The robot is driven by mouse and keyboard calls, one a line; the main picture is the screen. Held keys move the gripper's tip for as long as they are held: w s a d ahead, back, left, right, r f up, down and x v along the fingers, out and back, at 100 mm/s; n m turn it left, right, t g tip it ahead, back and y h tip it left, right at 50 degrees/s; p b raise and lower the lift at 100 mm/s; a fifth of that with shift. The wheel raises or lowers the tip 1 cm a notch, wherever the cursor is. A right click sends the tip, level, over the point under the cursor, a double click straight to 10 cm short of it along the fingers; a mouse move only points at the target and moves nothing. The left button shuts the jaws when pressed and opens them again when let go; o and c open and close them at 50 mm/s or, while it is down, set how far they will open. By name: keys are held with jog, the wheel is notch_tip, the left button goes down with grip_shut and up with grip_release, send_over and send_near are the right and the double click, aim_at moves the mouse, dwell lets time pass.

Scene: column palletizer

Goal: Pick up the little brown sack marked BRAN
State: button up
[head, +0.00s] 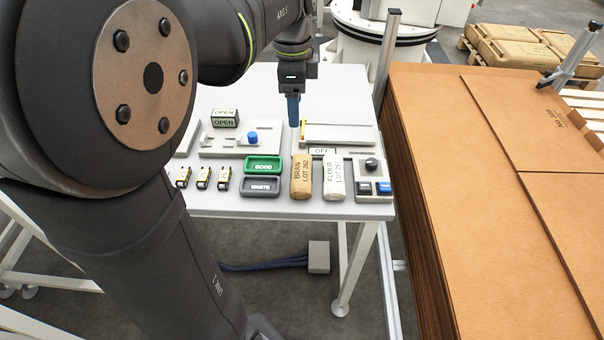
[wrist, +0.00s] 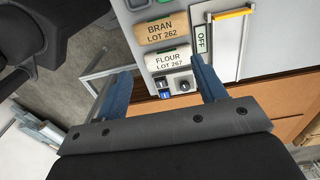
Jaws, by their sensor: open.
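The little brown sack marked BRAN LOT 262 (head: 301,177) stands or lies near the front edge of the white table, just left of the paler FLOUR sack (head: 334,178). In the wrist view the BRAN sack (wrist: 161,29) is near the top and the FLOUR sack (wrist: 167,60) is below it. My gripper (head: 293,124) is above the table, behind the sacks in the head view. In the wrist view its blue fingers (wrist: 158,86) are wide apart with nothing held between them. Neither finger touches the BRAN sack.
Right of FLOUR is a control box (head: 371,178) with a knob and buttons. Left of BRAN are the green GOOD tray (head: 263,164) and grey WASTE tray (head: 260,187). An OFF sign (head: 322,151) stands behind the sacks. Stacked cardboard (head: 440,130) lies right of the table (head: 345,83).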

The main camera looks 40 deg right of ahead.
jog(key=n+t+h, duration=0.2)
jog(key=n, duration=1.4)
send_over(301, 171)
jog(key=s, duration=0.1)
jog(key=f, duration=1)
jog(key=a+f, duration=0.1)
jog(key=f, duration=0.4)
jog(key=shift+x, duration=2.75)
jog(key=shift+h, duration=0.3)
jog(key=shift+r, duration=0.1)
jog(key=c, duration=1)
